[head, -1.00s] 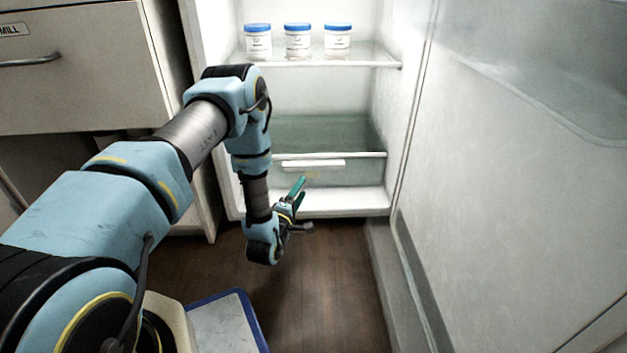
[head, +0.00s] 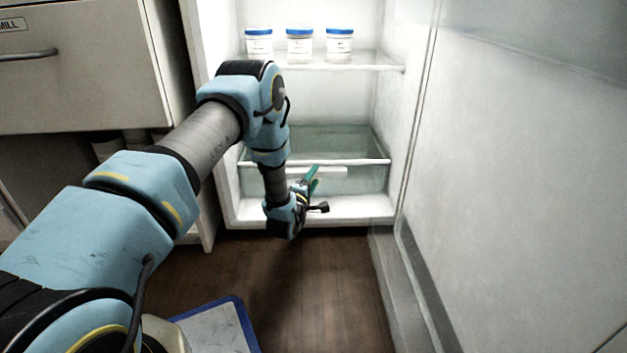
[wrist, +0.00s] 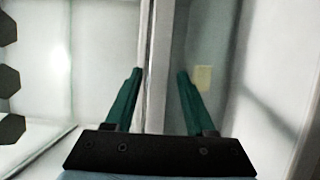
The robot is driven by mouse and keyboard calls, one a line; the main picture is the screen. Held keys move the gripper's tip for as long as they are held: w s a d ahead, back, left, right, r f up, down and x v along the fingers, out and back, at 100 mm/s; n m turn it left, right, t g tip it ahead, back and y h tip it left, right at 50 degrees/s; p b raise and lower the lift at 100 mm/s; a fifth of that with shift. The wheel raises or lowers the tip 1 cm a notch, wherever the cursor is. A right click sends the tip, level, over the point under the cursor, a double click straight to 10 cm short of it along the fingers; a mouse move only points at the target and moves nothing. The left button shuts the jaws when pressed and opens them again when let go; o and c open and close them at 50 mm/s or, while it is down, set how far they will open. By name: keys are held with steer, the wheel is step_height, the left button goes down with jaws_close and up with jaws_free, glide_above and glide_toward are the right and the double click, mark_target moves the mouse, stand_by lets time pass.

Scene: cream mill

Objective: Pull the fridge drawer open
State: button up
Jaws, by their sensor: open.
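The fridge drawer (head: 362,181) is a clear, greenish bin low in the open fridge. It has a white front rim (head: 372,161) and a white bar handle (head: 333,173). In the head view my gripper (head: 313,179) is at the handle's left end, covering part of it. In the wrist view my gripper (wrist: 156,90) is open, with its two green fingers on either side of a pale upright strip (wrist: 157,80). I cannot tell whether the fingers touch it. The drawer looks shut.
Several white jars with blue lids, one of them a middle jar (head: 300,46), stand on the shelf (head: 345,67) above. The open fridge door (head: 520,190) is at the right. A grey cabinet (head: 80,70) is at the left.

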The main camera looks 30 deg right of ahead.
steer(key=shift+c, duration=0.2)
jaws_close()
steer(key=shift+f, duration=0.1)
steer(key=shift+s+a+f, duration=0.1)
steer(key=shift+f, duration=0.05)
stand_by(0.9)
